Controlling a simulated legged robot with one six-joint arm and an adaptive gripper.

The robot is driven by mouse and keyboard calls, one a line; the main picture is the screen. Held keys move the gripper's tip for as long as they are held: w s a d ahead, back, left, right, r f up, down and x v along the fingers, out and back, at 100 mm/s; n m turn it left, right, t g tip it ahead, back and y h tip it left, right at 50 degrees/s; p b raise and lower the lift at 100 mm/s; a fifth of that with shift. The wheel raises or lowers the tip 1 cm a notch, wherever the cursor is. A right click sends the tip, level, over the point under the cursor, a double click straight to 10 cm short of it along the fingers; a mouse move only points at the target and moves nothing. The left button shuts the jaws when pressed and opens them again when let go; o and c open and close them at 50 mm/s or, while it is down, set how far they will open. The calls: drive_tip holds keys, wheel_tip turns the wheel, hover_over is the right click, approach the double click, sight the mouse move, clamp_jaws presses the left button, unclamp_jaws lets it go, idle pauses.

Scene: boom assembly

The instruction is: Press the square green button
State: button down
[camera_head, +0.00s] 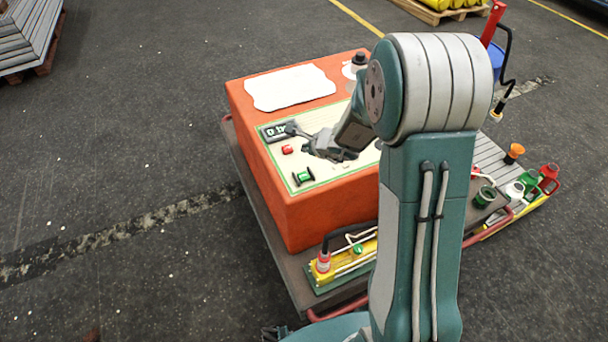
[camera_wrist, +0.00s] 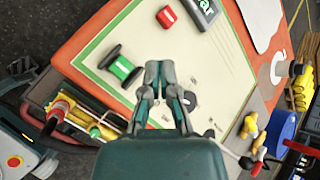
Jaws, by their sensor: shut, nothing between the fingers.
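The square green button (camera_head: 303,176) sits between two black end pieces on the cream panel (camera_head: 338,174) of an orange box, near the panel's front left corner. In the wrist view the green button (camera_wrist: 122,67) lies left of my fingertips, apart from them. My gripper (camera_head: 322,148) is over the panel, behind and right of the button in the head view. In the wrist view my gripper (camera_wrist: 159,68) has its fingers together, with nothing between them. Its height above the panel is hard to tell.
A small red button (camera_head: 287,149) and a black display (camera_head: 275,131) are on the panel beyond the green button. A white sheet (camera_head: 290,87) and a black knob (camera_head: 359,60) are farther back. A yellow device (camera_head: 345,262) stands below the box's front.

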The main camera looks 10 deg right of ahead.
sight(302, 173)
drive_tip(key=shift+a+f, duration=0.15)
drive_tip(key=shift+f, duration=2.05)
drive_tip(key=shift+a+f, duration=0.15)
drive_tip(key=shift+f, duration=2)
drive_tip(key=shift+f, duration=0.1)
drive_tip(key=shift+f, duration=0.25)
drive_tip(key=shift+f, duration=0.55)
drive_tip(key=shift+r, duration=0.95)
drive_tip(key=shift+r, duration=2.55)
